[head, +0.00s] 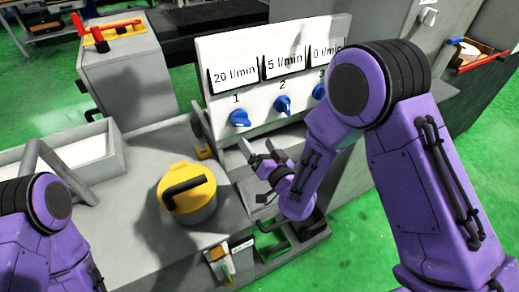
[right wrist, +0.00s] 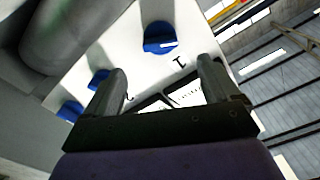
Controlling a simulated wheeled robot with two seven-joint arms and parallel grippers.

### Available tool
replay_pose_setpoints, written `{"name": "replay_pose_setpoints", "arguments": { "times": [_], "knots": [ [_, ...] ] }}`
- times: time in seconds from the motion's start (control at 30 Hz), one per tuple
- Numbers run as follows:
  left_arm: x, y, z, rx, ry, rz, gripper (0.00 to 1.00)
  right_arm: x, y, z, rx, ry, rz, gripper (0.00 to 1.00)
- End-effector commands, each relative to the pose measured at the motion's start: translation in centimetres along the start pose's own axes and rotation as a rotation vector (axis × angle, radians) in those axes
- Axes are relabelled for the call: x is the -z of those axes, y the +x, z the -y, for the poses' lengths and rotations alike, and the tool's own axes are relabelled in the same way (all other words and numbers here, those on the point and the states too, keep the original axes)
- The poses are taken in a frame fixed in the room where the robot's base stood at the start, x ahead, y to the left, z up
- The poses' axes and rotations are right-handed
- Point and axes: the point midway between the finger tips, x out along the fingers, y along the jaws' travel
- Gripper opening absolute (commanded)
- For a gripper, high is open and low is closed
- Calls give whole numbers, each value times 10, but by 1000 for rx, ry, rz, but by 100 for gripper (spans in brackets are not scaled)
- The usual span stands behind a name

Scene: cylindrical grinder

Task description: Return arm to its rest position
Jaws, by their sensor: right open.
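My right arm reaches in from the right, and its gripper (head: 262,168) is in front of the white control panel (head: 210,53), below knobs 1 and 2. In the right wrist view the fingers (right wrist: 160,80) are spread and empty, with the panel behind them. Blue knob 1 (head: 240,118), knob 2 (head: 283,105) and knob 3 (head: 319,92) sit in a row. Their displays read 20, 5 and 0 l/min. Knob 1 (right wrist: 160,38) is apart from the fingers. My left arm shows at the lower left; its gripper is out of view.
A yellow-lidded container (head: 188,190) with a black handle stands on the grey machine bed, left of my right gripper. A grey cabinet (head: 128,75) with red-handled parts on top is at the back left. A tray (head: 475,54) is at the upper right. Green floor lies around.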

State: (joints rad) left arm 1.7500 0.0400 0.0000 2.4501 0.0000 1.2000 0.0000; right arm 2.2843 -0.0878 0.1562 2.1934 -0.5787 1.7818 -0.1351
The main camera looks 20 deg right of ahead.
Motion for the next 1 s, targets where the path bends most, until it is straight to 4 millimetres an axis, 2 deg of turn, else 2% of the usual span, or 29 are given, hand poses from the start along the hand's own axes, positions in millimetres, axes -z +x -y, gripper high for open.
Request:
{"name": "replay_pose_setpoints", "arguments": {
  "times": [0.13, 0.57, 0.63, 0.67, 0.77, 0.8, 0.87, 0.97, 1.0],
  "knots": [
    [0, 1, 0, 0, 0, 0, 43, 1, -6, 0, 0, 0, -1, 89],
    [0, 1, 0, 0, 0, 0, 43, -2, -6, 0, 0, 2, 11, 89],
    [0, 1, 0, 0, 0, 0, 43, -12, -10, -8, -41, -9, 62, 89],
    [0, 1, 0, 0, 0, 0, 43, -19, -16, -19, -85, -18, 101, 89],
    [0, 1, 0, 0, 0, 0, 43, -58, -53, -67, -267, -25, 256, 89],
    [0, 1, 0, 0, 0, 0, 43, -75, -74, -88, -347, -21, 323, 89],
    [0, 1, 0, 0, 0, 0, 43, -101, -108, -115, -460, -16, 425, 89],
    [0, 1, 0, 0, 0, 0, 43, -138, -175, -152, -641, -4, 585, 89],
    [0, 1, 0, 0, 0, 0, 43, -150, -203, -164, -710, -1, 646, 89]
  ]
}}
